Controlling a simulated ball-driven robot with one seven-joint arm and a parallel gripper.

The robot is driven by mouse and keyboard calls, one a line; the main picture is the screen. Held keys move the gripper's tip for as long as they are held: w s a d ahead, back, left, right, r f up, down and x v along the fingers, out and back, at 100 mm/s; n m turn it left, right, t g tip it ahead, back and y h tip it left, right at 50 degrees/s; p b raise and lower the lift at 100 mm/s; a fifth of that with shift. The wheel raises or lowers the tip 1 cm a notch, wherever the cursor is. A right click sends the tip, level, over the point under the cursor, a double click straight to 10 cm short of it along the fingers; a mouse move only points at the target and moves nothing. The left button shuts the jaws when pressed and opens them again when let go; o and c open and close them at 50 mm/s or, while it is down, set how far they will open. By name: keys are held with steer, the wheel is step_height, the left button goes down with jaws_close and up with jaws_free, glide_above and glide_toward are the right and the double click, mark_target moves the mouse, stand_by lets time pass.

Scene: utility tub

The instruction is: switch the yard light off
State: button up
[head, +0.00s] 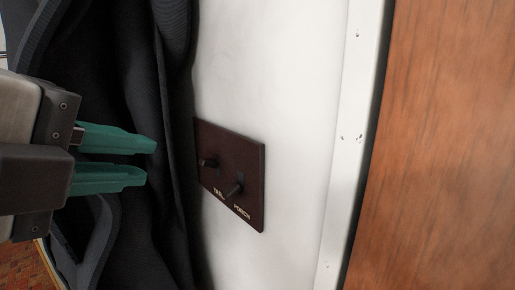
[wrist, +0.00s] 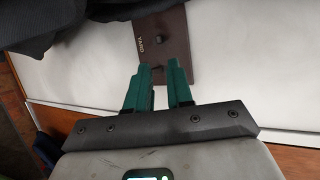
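A dark brown switch plate (head: 248,168) is fixed to the white wall, and it also shows in the wrist view (wrist: 180,22). It carries two small black toggles. The left toggle (head: 208,162) stands above a label that reads "YAR", its end hard to read. The right toggle (head: 235,189) is above "PORCH" and slants downward. In the wrist view the yard toggle (wrist: 157,41) is beside the word "YARD". I cannot tell whether it is on or off. My gripper (head: 148,161) has green fingers apart and empty, left of the plate and not touching it; fingertips (wrist: 160,66) overlap the plate's lower edge in the wrist view.
Dark cloth (head: 172,90) hangs just left of the plate, behind my fingers. A white trim strip (head: 350,140) and a brown wooden panel (head: 450,140) stand to the right.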

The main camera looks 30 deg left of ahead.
mark_target(202, 162)
steer(key=p+x, duration=0.2)
steer(key=x, duration=0.7)
steer(key=shift+w+a+f, duration=0.1)
steer(key=shift+w+f, duration=0.1)
steer(key=shift+w, duration=0.15)
jaws_close()
